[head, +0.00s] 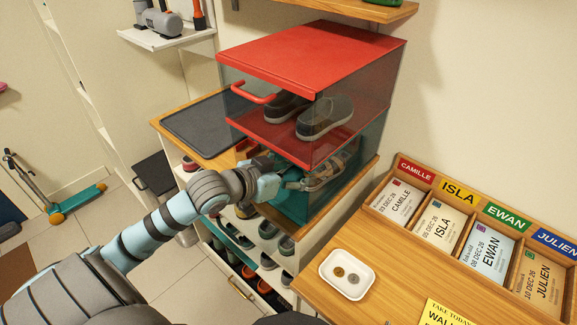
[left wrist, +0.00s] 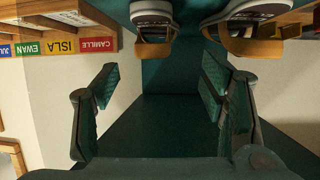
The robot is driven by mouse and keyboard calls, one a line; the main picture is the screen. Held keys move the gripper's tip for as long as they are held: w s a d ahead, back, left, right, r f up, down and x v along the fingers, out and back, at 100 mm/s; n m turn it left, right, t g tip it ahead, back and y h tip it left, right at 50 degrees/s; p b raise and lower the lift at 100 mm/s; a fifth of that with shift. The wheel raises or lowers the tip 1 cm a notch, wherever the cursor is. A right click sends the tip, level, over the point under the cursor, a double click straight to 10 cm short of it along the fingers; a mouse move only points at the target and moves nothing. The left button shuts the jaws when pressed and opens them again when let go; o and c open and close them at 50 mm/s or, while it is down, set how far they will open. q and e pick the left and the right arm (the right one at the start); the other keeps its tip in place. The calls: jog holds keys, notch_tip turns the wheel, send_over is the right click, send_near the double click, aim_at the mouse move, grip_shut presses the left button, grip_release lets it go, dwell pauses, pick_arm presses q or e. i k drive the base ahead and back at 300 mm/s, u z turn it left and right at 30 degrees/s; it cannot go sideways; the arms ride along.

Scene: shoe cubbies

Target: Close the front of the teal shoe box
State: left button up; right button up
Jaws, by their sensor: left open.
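The teal shoe box (head: 292,207) sits on the wooden top of the shoe rack, directly under the red box. Its front is open, and a pair of tan-strapped sandals (head: 322,172) lies inside. They also show upside down at the top of the left wrist view (left wrist: 244,45). My left gripper (head: 291,183) is at the box's open front, close to the sandals, with its fingers apart and nothing between them. In the left wrist view its fingers (left wrist: 158,90) frame the teal interior. The arm hides part of the front, and I cannot make out the front panel.
The red box (head: 312,55) above holds dark shoes; its red handle (head: 253,93) juts out left. A dark mat (head: 212,125) lies beside it. A wooden counter at right carries a white coin dish (head: 347,273) and name-card slots (head: 467,225). Shoes fill the rack below.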

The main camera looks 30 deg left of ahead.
aim_at(219, 234)
jog(key=k, duration=1)
